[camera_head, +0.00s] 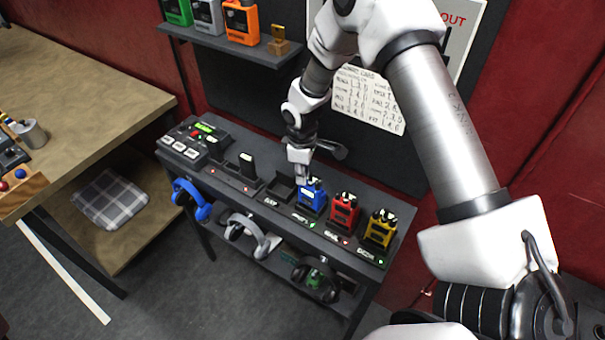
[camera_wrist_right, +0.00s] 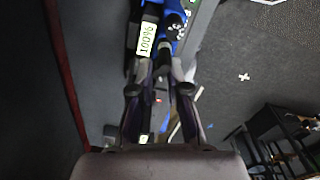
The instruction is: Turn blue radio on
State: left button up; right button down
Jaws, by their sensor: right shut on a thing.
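The blue radio (camera_head: 311,195) stands upright in a dock on the dark shelf, left of the red radio (camera_head: 344,209) and the yellow radio (camera_head: 380,228). My right gripper (camera_head: 301,176) reaches down to the top of the blue radio and is shut on it. In the right wrist view, the fingers (camera_wrist_right: 163,58) are close together at the radio's dark top, and blue casing of the blue radio (camera_wrist_right: 173,24) shows beyond them. Which part of the top is held is hidden by the fingers. My left gripper is not in view.
An empty dock slot (camera_head: 279,189) is left of the blue radio. Charging units (camera_head: 194,143) stand further left on the shelf (camera_head: 228,137). Headsets (camera_head: 247,235) hang along its front. A wooden table (camera_head: 85,80) is at left.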

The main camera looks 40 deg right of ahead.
jog(key=c, duration=1.1)
grip_release()
notch_tip(320, 180, up, 12)
jog(key=shift+a+f, duration=0.1)
jog(key=shift+s, duration=0.1)
